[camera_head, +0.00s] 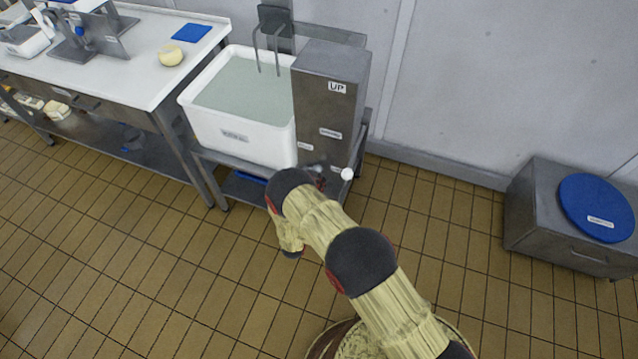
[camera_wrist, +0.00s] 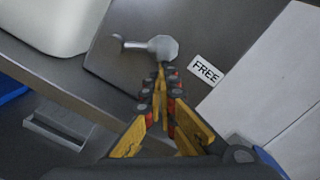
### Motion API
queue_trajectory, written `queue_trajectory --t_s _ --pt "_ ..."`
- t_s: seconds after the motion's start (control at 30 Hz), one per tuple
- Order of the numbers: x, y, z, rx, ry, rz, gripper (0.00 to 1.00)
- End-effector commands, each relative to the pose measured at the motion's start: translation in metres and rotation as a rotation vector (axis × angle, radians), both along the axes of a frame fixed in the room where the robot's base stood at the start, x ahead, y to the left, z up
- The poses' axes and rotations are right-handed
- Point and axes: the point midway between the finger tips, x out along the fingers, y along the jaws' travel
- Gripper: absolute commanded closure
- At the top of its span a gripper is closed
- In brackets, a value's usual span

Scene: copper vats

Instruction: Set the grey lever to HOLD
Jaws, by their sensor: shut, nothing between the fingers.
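The grey lever (camera_wrist: 163,47) shows in the wrist view on a grey metal face, with a broad flat-sided end and a thin arm running left to a small rounded end. A label reading FREE (camera_wrist: 205,71) is to its right. My gripper (camera_wrist: 160,72) is shut and empty, its fingertips just below the lever's broad end in the picture; I cannot tell if they touch it. In the head view, my arm hides most of the gripper and the lever at the lower front of the tall grey housing (camera_head: 328,100). No HOLD label is readable.
A white tub (camera_head: 240,140) of pale liquid stands left of the housing, with a bent metal rod in it. The housing has an UP label (camera_head: 337,87). A white ball (camera_head: 347,174) is at its lower right. A grey box with a blue lid (camera_head: 597,205) stands right. Floor between is clear.

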Motion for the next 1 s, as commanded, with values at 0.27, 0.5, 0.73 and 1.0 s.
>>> queue_trajectory --t_s 0.27,0.5,0.73,1.0 --pt "0.002 0.003 0.021 -0.225 0.079 0.001 1.00" --pt "0.004 0.009 0.037 -0.438 0.156 0.002 1.00" --pt "0.006 0.017 0.048 -0.632 0.227 0.002 1.00" --pt "0.009 0.025 0.057 -0.805 0.291 0.001 1.00"
